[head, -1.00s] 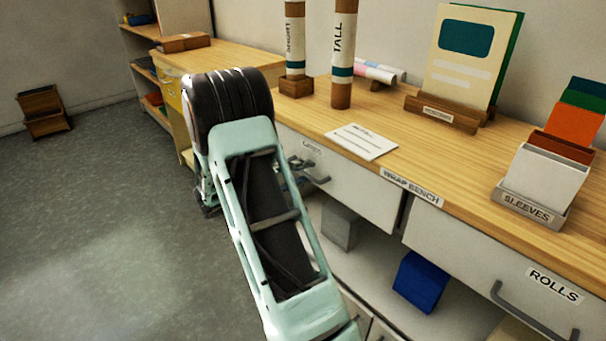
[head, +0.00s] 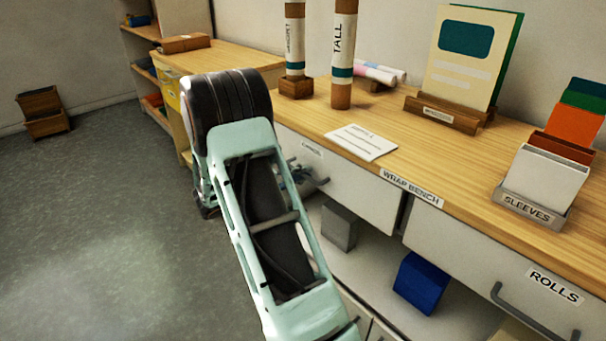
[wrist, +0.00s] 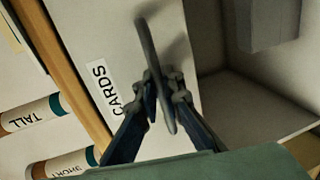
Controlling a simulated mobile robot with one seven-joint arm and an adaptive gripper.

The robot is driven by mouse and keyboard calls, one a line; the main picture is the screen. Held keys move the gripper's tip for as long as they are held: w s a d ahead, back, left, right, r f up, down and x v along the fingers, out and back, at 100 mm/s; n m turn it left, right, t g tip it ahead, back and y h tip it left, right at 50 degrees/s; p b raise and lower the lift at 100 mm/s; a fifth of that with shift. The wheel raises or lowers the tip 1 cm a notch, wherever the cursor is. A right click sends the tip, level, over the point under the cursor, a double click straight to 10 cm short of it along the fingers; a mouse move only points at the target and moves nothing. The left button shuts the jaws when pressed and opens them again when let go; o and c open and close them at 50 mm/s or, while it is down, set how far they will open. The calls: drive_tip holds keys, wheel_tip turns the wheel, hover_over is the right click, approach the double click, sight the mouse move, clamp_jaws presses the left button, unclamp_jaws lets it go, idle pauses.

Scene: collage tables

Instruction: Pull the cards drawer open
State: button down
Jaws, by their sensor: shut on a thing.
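The cards drawer has a white front (head: 365,192) at the left end of the wrap bench, and its label reads CARDS in the wrist view (wrist: 104,88). Its grey bar handle (wrist: 153,70) runs between my fingers. My gripper (wrist: 160,88) is shut on this handle, with a dark finger on either side. In the head view my gripper (head: 300,174) is small and partly hidden behind my arm at the drawer's front. My arm also hides the drawer's left part. I cannot tell from these views whether the drawer stands out from the bench.
The rolls drawer (head: 470,262) is to the right. A grey box (head: 339,226) and a blue box (head: 420,282) stand on the shelf below. The bench top holds a tall tube (head: 343,55), a short tube (head: 294,42), a white card (head: 361,142) and a sleeves holder (head: 530,206).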

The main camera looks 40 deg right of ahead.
drive_tip(key=f+b+v, duration=0.2)
drive_tip(key=f+v, duration=0.1)
drive_tip(key=v, duration=1.2)
drive_tip(key=a+f+b+v, duration=0.1)
drive_tip(key=f+b+v, duration=0.1)
drive_tip(key=v, duration=1.3)
drive_tip(key=shift+s+a+f, duration=0.2)
drive_tip(key=shift+s+f, duration=0.1)
drive_tip(key=shift+f, duration=0.3)
drive_tip(key=c, duration=2.1)
unclamp_jaws()
drive_tip(key=v, duration=1.2)
drive_tip(key=shift+s, duration=0.1)
